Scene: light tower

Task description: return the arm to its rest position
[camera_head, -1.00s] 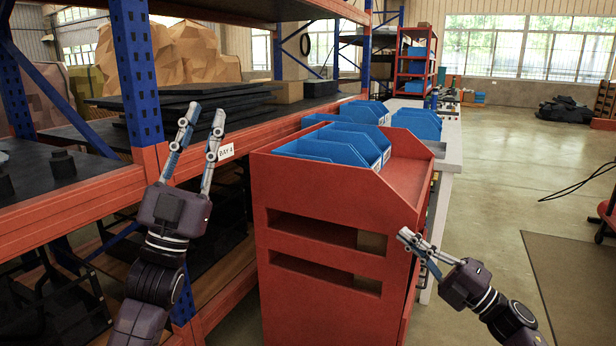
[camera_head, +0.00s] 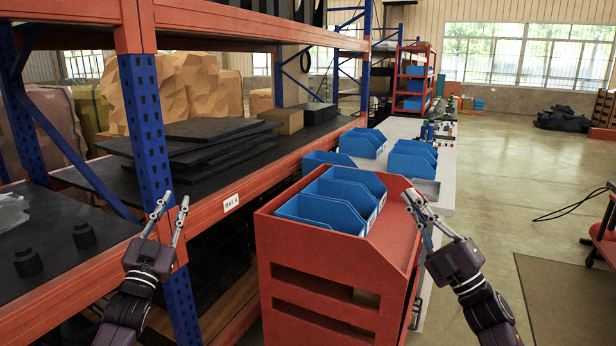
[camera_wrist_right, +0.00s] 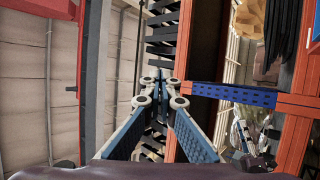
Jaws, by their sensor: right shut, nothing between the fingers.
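My left gripper (camera_head: 174,199) is in the head view at the left, in front of the shelf rack's blue post. Its two fingers point up and stand apart, with nothing between them. My right gripper (camera_head: 411,194) is at the right side of the red cart (camera_head: 330,253), its fingers pointing up and left near the cart's top edge. In the right wrist view, the right fingertips (camera_wrist_right: 160,92) meet with nothing between them. I cannot tell from the head view whether the right fingers touch the cart.
Blue bins (camera_head: 322,208) sit on the cart. More blue bins (camera_head: 412,160) stand on the white table (camera_head: 395,128) behind it. The orange and blue rack (camera_head: 215,209) fills the left, with dark panels (camera_head: 195,147) on its shelf. Open floor (camera_head: 500,190) lies to the right.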

